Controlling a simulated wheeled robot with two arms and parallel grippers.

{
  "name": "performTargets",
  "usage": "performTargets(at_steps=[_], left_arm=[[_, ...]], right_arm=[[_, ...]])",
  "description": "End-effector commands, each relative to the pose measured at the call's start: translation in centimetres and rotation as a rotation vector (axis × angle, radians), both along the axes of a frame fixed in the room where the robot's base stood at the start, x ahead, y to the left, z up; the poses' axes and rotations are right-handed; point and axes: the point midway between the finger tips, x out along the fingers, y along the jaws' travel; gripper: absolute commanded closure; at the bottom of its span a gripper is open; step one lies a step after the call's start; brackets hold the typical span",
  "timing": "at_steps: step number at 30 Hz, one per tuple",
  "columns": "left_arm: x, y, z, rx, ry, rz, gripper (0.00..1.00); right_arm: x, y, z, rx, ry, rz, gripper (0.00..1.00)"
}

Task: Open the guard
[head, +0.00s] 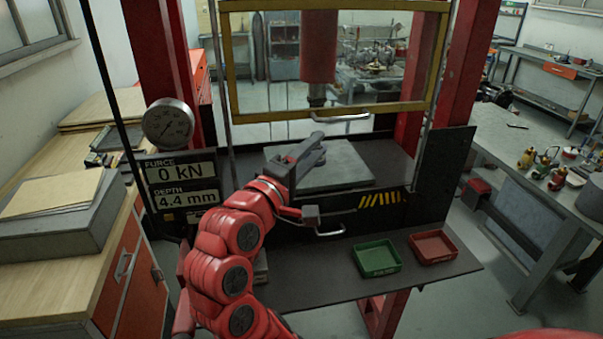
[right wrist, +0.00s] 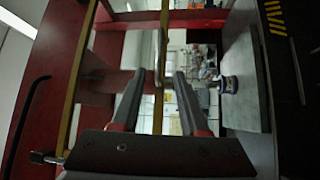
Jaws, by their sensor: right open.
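The guard (head: 232,75) is a clear panel in a yellow frame on the front of a red press. Its lower edge hangs above the grey press plate (head: 345,172). A silver bar handle (head: 343,117) is fixed along that lower edge. My right gripper (head: 309,145) is open, in front of the plate and below and left of the handle. In the right wrist view, the yellow frame and the handle (right wrist: 163,55) show beyond and between the open fingertips (right wrist: 160,76), with no clear contact. My left gripper is not in view.
A gauge (head: 168,123) and a readout (head: 180,182) showing 0 kN and 4.4 mm stand left. A green tray (head: 377,258) and a red tray (head: 433,246) sit on the front shelf. A small cylindrical part (right wrist: 228,85) stands on the plate. Red posts flank the guard.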

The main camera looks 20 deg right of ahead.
Motion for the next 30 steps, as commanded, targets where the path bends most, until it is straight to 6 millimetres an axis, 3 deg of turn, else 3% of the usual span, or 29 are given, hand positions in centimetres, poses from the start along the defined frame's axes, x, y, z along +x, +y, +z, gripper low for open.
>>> performTargets(at_steps=[3,9,30], left_arm=[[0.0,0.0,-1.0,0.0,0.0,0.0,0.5],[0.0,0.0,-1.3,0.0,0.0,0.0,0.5],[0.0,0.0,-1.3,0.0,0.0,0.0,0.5]], right_arm=[[-1.1,1.9,-0.4,-0.001,-0.003,0.004,0.56],[-2.0,3.3,-0.5,-0.001,-0.003,0.001,0.56],[-2.1,3.4,-0.4,0.0,-0.002,-0.001,0.56]])
